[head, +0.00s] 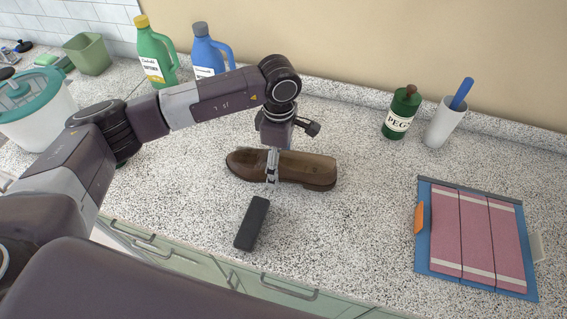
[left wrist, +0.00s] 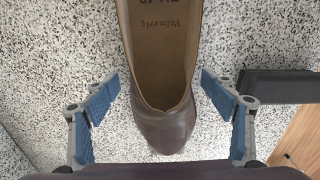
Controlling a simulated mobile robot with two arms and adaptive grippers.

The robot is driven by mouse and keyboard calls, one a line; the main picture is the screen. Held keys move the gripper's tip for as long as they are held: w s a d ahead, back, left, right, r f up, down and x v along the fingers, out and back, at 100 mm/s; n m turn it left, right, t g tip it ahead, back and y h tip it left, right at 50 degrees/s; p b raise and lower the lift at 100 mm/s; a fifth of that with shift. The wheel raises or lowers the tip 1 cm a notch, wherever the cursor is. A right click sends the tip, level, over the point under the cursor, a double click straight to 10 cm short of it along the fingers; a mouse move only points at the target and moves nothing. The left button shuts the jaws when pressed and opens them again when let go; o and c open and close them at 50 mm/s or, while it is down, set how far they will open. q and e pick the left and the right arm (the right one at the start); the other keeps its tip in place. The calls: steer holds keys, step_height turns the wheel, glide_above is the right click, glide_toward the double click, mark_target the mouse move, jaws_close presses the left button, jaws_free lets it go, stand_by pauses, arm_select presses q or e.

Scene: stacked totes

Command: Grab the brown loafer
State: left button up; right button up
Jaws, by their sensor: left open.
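The brown loafer (head: 302,168) lies on the speckled counter in the middle of the head view, its opening facing up. In the left wrist view the loafer (left wrist: 164,125) runs down from the top edge, with one end between the fingers. My left gripper (head: 271,180) is above the loafer, pointing down. In the left wrist view the gripper's blue-padded fingers (left wrist: 163,85) are open, one on each side of the shoe, with a gap on both sides. My right gripper is not in view.
A dark grey block (head: 252,223) lies just in front of the loafer. Green (head: 157,55) and blue (head: 206,55) bottles stand behind my left arm. A dark green bottle (head: 401,115) and white cup (head: 443,124) stand at back right. A blue board with pink cloth (head: 427,240) lies right.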

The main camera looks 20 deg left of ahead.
arm_select(q)
steer(key=c, duration=1.5)
steer(key=shift+c, duration=0.2)
steer(key=shift+r, duration=0.2)
